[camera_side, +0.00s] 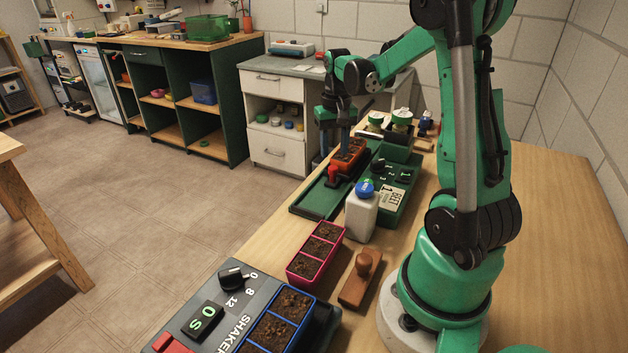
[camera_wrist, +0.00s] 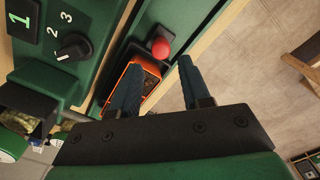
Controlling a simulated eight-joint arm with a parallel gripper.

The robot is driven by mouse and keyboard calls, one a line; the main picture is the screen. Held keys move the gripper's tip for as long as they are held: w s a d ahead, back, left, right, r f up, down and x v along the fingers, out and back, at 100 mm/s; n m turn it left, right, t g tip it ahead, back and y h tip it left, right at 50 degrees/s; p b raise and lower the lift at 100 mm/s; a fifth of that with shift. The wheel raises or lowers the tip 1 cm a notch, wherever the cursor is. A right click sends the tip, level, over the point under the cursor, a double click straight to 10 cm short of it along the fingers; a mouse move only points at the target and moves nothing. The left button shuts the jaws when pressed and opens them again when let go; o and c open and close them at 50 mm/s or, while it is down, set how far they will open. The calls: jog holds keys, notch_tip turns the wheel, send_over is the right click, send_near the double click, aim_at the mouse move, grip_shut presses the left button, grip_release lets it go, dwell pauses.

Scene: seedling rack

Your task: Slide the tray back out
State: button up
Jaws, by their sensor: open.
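An orange tray of dark soil (camera_side: 347,156) sits on the green track (camera_side: 316,203) of a green machine in the side view. A red knob (camera_side: 333,172) stands on the track at the tray's near end. My gripper (camera_side: 335,153) is over the track close to the tray and knob. In the wrist view the fingers of my gripper (camera_wrist: 162,63) are spread, with nothing held between them. The orange tray (camera_wrist: 152,79) shows beside and partly behind the left finger. The red knob (camera_wrist: 160,48) lies just beyond the fingertips. I cannot tell whether a finger touches the tray.
The green machine's panel (camera_side: 401,177) has a dial. A white bottle with a blue cap (camera_side: 361,212) stands beside the track. A pink tray (camera_side: 316,252), a wooden block (camera_side: 361,280) and a grey shaker (camera_side: 226,303) with a blue tray (camera_side: 275,325) are nearer. The floor lies left.

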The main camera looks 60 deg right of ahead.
aim_at(333, 167)
jog(key=shift+f, duration=2.25)
grip_shut()
